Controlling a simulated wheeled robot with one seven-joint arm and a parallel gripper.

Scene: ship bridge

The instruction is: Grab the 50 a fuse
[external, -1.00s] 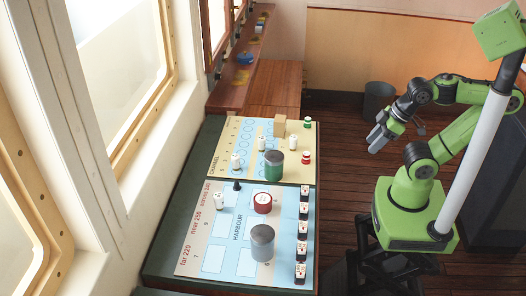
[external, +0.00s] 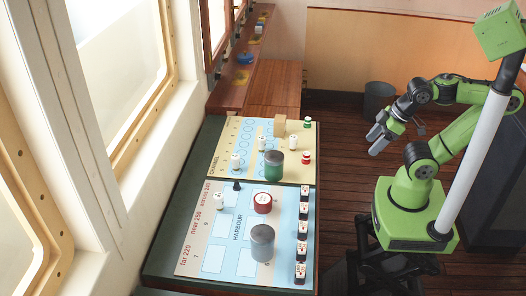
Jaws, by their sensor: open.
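I cannot tell which piece is the 50 A fuse, as the labels are too small to read. Small white cylinders stand on the boards: one white cylinder (external: 219,202) on the near board, another (external: 236,161) and a third (external: 262,143) on the far board. A row of small black-and-white pieces with red marks (external: 302,229) lines the near board's right edge. My gripper (external: 378,144) is open and empty, hanging over the floor to the right of the table, apart from every piece.
The near board (external: 200,262) and far board (external: 225,140) lie on a dark green table. They also hold a grey cylinder (external: 262,243), a green one (external: 273,166), a red round piece (external: 262,203), a black cone (external: 237,186) and a tan block (external: 279,126). A bin (external: 378,97) stands behind.

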